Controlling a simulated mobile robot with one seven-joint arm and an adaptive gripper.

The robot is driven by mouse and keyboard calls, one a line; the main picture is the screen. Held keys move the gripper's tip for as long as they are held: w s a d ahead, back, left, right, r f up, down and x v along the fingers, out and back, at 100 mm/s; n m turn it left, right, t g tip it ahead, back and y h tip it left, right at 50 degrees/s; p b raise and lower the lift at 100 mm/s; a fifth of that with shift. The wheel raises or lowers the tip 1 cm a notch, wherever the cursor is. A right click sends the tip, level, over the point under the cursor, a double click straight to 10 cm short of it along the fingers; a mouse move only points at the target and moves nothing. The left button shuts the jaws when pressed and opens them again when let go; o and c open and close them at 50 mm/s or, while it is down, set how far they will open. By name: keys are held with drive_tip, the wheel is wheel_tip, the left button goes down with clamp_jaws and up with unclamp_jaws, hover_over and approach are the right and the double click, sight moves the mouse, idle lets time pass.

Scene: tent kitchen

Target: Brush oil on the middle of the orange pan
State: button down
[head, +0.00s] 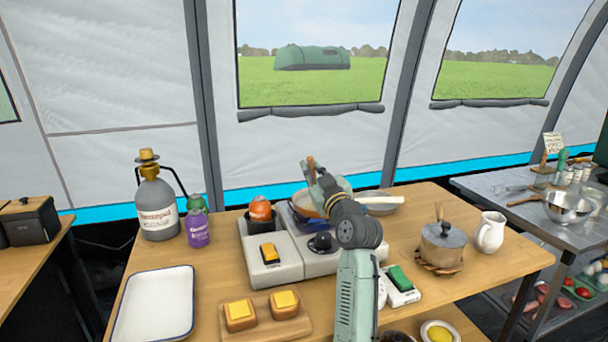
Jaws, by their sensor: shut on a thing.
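The orange pan (305,211) sits on a blue-sided burner at the back middle of the wooden table. Only part of its orange rim shows, because my arm and gripper cover much of it. My gripper (316,176) is over the pan and is shut on what looks like the brush, with a brown wooden handle (310,161) sticking up. The brush's bristles are hidden, so I cannot tell whether they touch the pan. A small bowl of yellow liquid (440,332), perhaps the oil, is at the lower right.
A white tray (152,305) and a board with two cheese-topped pieces (262,318) lie at the front left. A gas bottle (157,205) and cans stand behind. A lidded pot (442,244) and white jug (489,232) stand to the right.

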drive_tip(key=shift+s+d+f+b, duration=0.1)
drive_tip(key=shift+d+b, duration=0.25)
drive_tip(key=shift+d, duration=0.1)
drive_tip(key=shift+w+a, duration=0.15)
drive_tip(key=shift+a, duration=0.9)
drive_tip(key=shift+w+a, duration=0.15)
drive_tip(key=shift+a, duration=0.85)
wheel_tip(320, 180, up, 6)
drive_tip(key=p, duration=0.3)
drive_tip(key=shift+w, duration=0.15)
